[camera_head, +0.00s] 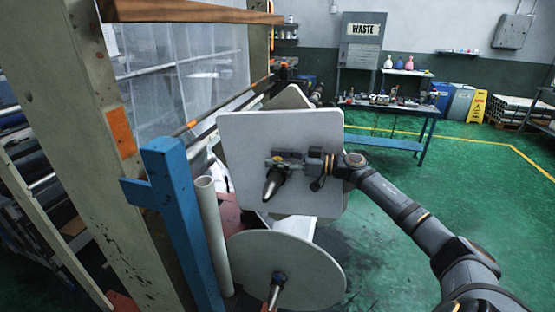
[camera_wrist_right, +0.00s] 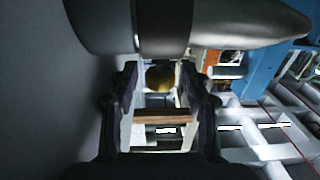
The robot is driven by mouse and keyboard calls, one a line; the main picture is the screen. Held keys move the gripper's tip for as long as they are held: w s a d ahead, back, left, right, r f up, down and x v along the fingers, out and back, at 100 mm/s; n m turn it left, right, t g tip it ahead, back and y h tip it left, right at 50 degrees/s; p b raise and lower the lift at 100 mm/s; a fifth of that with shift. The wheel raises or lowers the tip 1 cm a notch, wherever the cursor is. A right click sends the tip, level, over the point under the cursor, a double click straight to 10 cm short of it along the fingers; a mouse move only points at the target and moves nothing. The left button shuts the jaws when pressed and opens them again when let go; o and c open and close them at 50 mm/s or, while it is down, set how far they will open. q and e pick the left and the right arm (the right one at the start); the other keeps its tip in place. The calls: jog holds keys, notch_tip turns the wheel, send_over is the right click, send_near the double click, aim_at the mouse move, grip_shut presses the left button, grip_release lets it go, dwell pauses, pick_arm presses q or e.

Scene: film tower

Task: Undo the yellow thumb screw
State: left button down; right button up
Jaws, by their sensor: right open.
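The yellow thumb screw (camera_wrist_right: 160,77) shows in the right wrist view as a small, dark yellow round knob just below a dark collar (camera_wrist_right: 164,25) on a grey tapered shaft. My right gripper (camera_wrist_right: 158,88) is open, with one finger on each side of the knob; I cannot tell whether either finger touches it. In the head view my right gripper (camera_head: 282,159) reaches in from the right to the tapered shaft end (camera_head: 272,186) in front of a square pale plate (camera_head: 245,133). There the gripper mostly hides the screw. My left gripper is not in view.
A round pale disc (camera_head: 240,262) with its own shaft stands below. A blue post (camera_head: 172,215) and a pale tube (camera_head: 212,230) stand at left. A blue workbench (camera_head: 395,142) is at the back. The green floor at right is clear.

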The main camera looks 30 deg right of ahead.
aim_at(277, 158)
notch_tip(277, 158, up, 10)
dwell(0.4)
